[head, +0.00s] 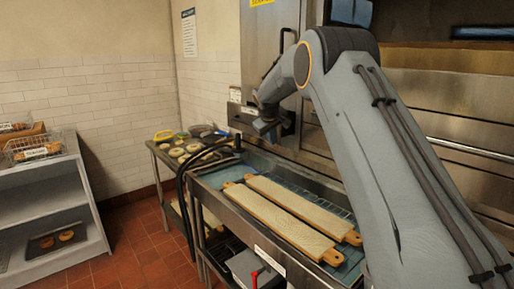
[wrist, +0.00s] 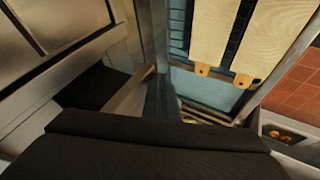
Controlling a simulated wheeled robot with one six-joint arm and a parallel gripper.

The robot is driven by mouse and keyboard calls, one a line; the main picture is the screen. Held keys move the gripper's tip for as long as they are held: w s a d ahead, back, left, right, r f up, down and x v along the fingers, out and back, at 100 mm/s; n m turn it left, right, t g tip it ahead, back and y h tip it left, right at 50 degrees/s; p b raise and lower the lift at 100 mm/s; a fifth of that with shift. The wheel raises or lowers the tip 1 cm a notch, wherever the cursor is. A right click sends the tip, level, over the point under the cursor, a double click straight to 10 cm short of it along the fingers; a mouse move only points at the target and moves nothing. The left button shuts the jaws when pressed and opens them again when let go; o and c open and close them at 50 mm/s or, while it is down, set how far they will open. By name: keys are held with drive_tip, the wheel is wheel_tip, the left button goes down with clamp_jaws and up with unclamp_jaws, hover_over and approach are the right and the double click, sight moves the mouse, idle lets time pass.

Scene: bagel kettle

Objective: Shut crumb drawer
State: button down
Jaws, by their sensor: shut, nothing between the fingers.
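My gripper (head: 267,131) is in the middle of the head view, in front of the steel oven front and above the far end of the steel table. It is shut and empty; its dark body (wrist: 150,150) fills the bottom of the wrist view. A steel box-like part, apparently the crumb drawer (head: 240,117), sticks out from the oven front just left of my gripper. In the wrist view a dark hollow with a pale edge, perhaps the same drawer (wrist: 130,93), lies beyond my gripper. I cannot tell how far it stands out or whether my gripper touches it.
Two long pale boards (head: 280,217) lie on the steel table (head: 222,203) below my arm. A side table (head: 165,155) with bagels and a black hose stand beyond it. A grey shelf (head: 48,205) stands at left. Red floor tiles (head: 140,250) between are clear.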

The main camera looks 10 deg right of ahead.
drive_tip(key=w+d, duration=0.2)
drive_tip(key=d, duration=0.1)
drive_tip(key=w+d+b, duration=0.1)
drive_tip(key=d, duration=0.1)
drive_tip(key=shift+w, duration=0.15)
drive_tip(key=shift+a, duration=0.15)
